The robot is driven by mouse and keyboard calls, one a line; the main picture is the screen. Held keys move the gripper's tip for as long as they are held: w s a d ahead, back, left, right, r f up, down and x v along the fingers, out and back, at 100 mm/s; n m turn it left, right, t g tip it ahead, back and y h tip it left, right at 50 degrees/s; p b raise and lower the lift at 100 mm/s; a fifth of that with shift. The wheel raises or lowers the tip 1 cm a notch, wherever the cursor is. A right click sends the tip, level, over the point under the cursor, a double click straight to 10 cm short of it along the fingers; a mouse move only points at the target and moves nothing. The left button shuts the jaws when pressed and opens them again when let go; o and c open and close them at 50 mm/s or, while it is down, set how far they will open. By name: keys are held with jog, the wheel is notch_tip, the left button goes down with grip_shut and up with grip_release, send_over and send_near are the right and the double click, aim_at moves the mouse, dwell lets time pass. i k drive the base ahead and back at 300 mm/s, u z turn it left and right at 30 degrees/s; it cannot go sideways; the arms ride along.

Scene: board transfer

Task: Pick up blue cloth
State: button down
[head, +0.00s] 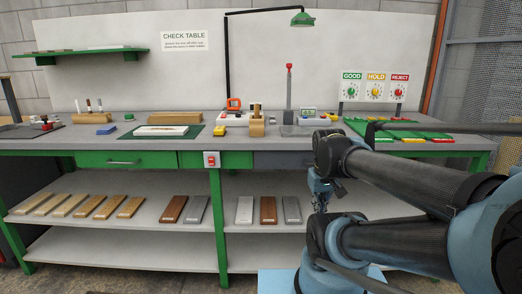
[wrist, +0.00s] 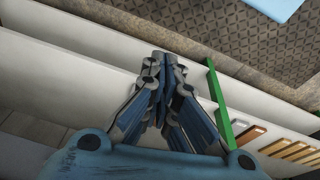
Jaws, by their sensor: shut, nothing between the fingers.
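A small blue item (head: 107,130), which looks like the folded blue cloth, lies on the left part of the grey table top (head: 75,140) in the head view. It is left of the dark green mat (head: 128,133). My gripper (head: 319,207) hangs in front of the lower shelves, well right of the blue item and below the table top. In the wrist view my gripper (wrist: 166,56) is shut with its fingertips together and nothing between them. The blue item does not show in the wrist view.
Wooden blocks (head: 174,118) and holders stand behind the mat. A lamp post (head: 228,70) and yellow item (head: 220,131) stand near the middle. Several boards (head: 102,206) lie on the shelf below. Green, yellow and red trays (head: 400,135) are at right, partly behind my arm.

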aim_at(107, 129)
jog(key=k, duration=1)
jog(key=u, duration=0.3)
jog(key=i, duration=0.9)
jog(key=u, duration=1.2)
